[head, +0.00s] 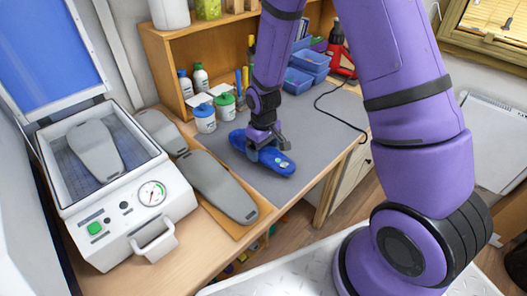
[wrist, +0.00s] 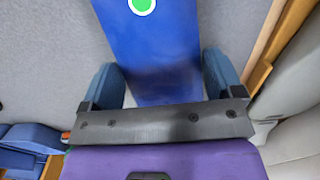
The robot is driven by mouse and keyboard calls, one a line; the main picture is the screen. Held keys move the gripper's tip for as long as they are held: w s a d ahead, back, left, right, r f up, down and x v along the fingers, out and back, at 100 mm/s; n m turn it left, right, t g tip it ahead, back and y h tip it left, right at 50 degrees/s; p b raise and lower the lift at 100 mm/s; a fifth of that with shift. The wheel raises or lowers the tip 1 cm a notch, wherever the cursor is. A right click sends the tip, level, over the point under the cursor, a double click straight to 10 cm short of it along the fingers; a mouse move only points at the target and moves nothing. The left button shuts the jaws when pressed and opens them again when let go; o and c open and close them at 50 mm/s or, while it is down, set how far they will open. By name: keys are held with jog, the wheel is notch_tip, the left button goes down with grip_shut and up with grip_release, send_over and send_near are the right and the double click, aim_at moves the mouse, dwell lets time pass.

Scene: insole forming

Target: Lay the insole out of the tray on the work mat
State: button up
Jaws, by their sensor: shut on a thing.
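The blue insole (head: 240,139) is over the grey work mat (head: 325,125), near its front edge in the head view. It looks flat and on or just above the mat; I cannot tell if it touches. My gripper (head: 268,147) is shut on its middle from above. In the wrist view the insole (wrist: 150,50) runs between the two blue fingers of my gripper (wrist: 163,85), with a green and white round mark at its far end. I cannot tell which container is the tray.
A white press (head: 165,213) with an open lid stands at the left. Grey foot forms (head: 222,188) lie on a board beside the mat. Small jars (head: 204,118) and blue bins (head: 298,80) stand behind. The mat's right side is mostly clear, with a black cable.

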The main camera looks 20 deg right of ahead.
jog(key=shift+f, duration=0.9)
jog(key=shift+f, duration=0.1)
jog(key=o, duration=0.7)
notch_tip(320, 180, up, 13)
notch_tip(320, 180, up, 17)
jog(key=m+t, duration=0.2)
jog(key=t, duration=0.1)
send_over(264, 151)
jog(key=s+d, duration=0.4)
jog(key=s, duration=0.5)
jog(key=shift+s+d+r+m+t, duration=0.4)
jog(key=shift+s+r, duration=1.1)
jog(key=shift+s, duration=1)
jog(key=shift+s+d+r+m+t, duration=0.45)
jog(key=shift+s+r, duration=1.05)
jog(key=shift+s, duration=1.05)
jog(key=shift+s+d+r+m+t, duration=0.25)
jog(key=shift+s+d+r+m, duration=0.25)
jog(key=shift+s+r, duration=1.5)
